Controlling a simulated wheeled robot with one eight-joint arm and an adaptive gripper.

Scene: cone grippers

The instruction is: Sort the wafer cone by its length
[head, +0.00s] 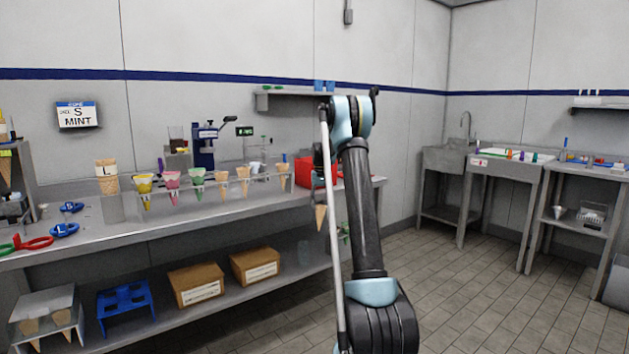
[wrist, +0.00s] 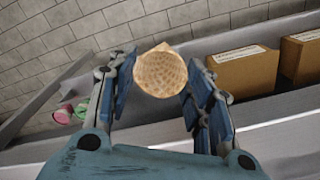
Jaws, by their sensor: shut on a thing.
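My gripper (wrist: 161,64) is shut on a tan wafer cone (wrist: 160,76), with a blue finger on each side. In the wrist view I look into the cone's wide, round mouth. In the head view the cone (head: 320,218) hangs tip down at the counter's front edge, and my arm hides most of the gripper. A clear rack (head: 220,195) on the counter holds several cones, plain ones and ones with yellow, pink and green tops. A stack of cones marked L (head: 107,177) stands left of it.
A red box (head: 303,171) sits at the counter's right end. Two cardboard boxes (head: 196,284), a blue holder (head: 126,299) and a grey stand with cones (head: 45,312) are on the lower shelf. Sink and side tables stand at right, with open floor before them.

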